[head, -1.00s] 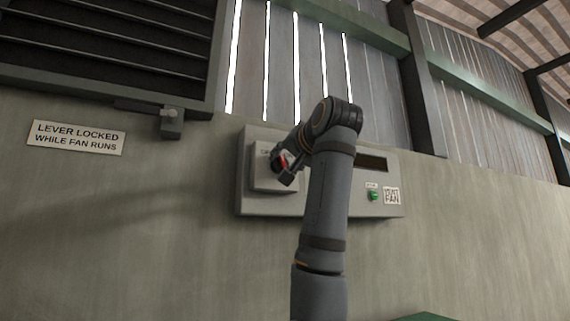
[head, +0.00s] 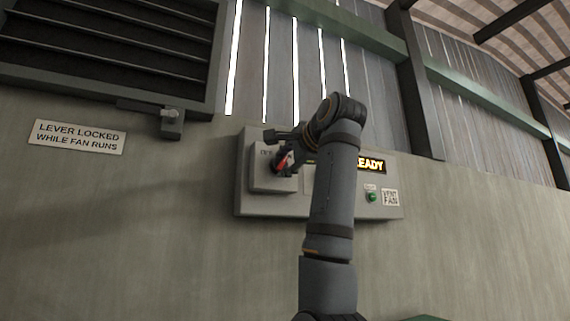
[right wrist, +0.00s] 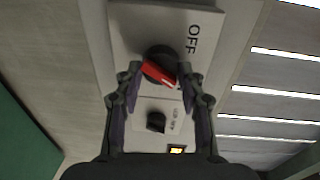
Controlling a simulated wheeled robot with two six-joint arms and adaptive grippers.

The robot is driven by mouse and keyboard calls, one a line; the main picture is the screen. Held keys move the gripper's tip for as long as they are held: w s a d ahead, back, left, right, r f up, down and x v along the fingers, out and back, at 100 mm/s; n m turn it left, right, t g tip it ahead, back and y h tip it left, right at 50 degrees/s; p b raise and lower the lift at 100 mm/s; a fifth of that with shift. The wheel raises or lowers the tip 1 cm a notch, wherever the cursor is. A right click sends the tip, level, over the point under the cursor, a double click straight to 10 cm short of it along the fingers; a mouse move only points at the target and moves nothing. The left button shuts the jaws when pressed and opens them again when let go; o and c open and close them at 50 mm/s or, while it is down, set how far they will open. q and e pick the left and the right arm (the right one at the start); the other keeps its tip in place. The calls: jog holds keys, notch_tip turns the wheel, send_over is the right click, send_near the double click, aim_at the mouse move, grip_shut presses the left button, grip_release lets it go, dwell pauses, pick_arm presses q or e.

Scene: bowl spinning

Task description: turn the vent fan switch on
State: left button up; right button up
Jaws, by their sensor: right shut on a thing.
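My right gripper (right wrist: 162,76) is shut on the red handle, one finger on each side; in the head view the gripper (head: 283,160) is at the switch. My left gripper is not in view.
A lit display (head: 371,165) shows "EADY", its left part hidden behind my right arm. A green button (head: 372,197) is below it. A black knob (right wrist: 156,122) is near the switch. A louvred vent (head: 110,50) with a lever (head: 171,117) is upper left, above a "LEVER LOCKED WHILE FAN RUNS" sign (head: 77,137).

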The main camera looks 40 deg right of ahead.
jog(key=shift+m, duration=1.2)
jog(key=o, duration=1.2)
jog(key=shift+c, duration=0.2)
jog(key=shift+s, duration=0.1)
jog(key=f+v, duration=0.1)
jog(key=v, duration=1)
jog(key=shift+s+r, duration=0.45)
jog(key=shift+r, duration=0.05)
jog(key=shift+d, duration=0.1)
